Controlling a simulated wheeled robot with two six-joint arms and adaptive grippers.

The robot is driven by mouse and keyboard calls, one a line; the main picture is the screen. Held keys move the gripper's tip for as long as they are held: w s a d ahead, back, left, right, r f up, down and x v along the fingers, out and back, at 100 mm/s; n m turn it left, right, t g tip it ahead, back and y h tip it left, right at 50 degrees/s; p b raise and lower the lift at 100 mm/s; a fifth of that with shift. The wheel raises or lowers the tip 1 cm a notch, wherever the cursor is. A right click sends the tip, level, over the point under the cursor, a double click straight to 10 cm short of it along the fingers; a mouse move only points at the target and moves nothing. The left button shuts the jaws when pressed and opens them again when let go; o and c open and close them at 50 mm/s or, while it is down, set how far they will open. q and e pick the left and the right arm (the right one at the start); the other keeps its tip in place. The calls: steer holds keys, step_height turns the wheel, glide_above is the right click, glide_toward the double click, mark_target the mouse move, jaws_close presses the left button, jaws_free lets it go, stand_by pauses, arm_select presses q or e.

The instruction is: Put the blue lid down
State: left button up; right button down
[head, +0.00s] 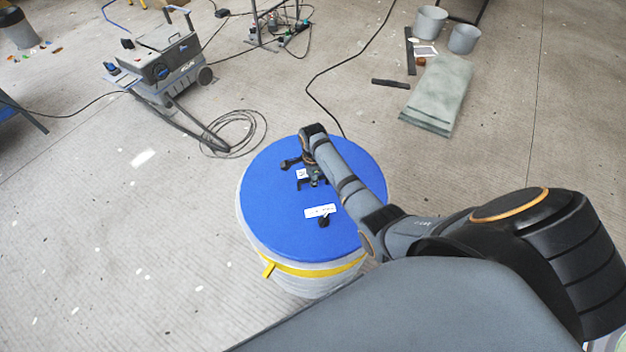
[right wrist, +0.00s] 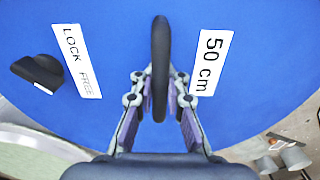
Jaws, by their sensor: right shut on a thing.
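The blue lid (head: 350,228) is a broad round disc lying level over the top of a pale grey drum (head: 305,284) with a yellow band. Whether a thin gap separates lid and drum, I cannot tell. My right gripper (head: 313,180) comes down over the lid's middle. In the right wrist view, the gripper (right wrist: 159,80) is shut on the black upright handle (right wrist: 160,45) of the lid (right wrist: 120,25). White labels reading "LOCK FREE" and "50 cm" and a black knob (right wrist: 38,73) are on the lid. My left gripper is out of view.
A grey machine on wheels (head: 160,60) with a coiled cable stands at the upper left. Grey buckets (head: 430,22) and a pale green folded sheet (head: 437,95) are at the upper right. A pale green rimmed thing (right wrist: 35,155) is partly visible. The floor left of the drum is mostly clear.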

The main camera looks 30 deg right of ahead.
steer(key=c, duration=1.4)
jaws_free()
steer(key=shift+r, duration=0.25)
step_height(320, 180, up, 12)
steer(key=shift+f+b, duration=0.15)
steer(key=shift+b, duration=0.2)
steer(key=shift+f, duration=0.1)
